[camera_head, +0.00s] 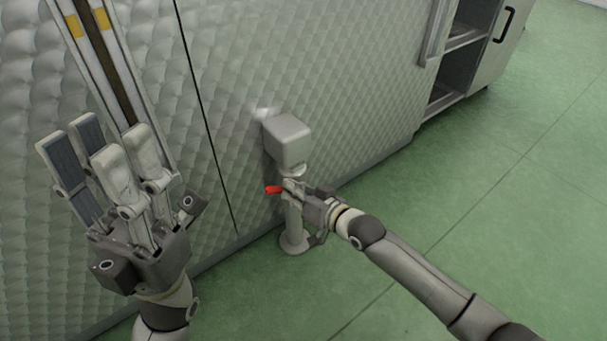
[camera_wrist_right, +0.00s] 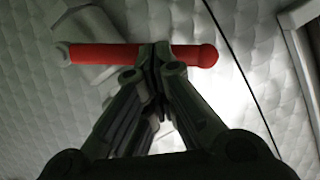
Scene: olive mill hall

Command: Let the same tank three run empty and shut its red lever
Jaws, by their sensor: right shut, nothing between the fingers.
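The tank's quilted metal wall (camera_head: 370,75) fills the back of the head view. A grey box-shaped outlet (camera_head: 288,140) sticks out of it above a short grey stand. The red lever (camera_head: 274,189) shows just below the outlet, and lies crosswise in the right wrist view (camera_wrist_right: 105,54). My right gripper (camera_head: 297,187) is shut and empty, its fingertips (camera_wrist_right: 155,50) overlapping the lever's middle in the wrist view; I cannot tell whether they touch. My left gripper (camera_head: 100,148) is raised, open and empty, in front of the wall at left.
A long upright strip (camera_head: 112,65) with a dark centre and yellow marks runs up the wall behind my left gripper. An open cabinet (camera_head: 463,40) with shelves stands at top right. The green floor (camera_head: 510,190) is clear at right.

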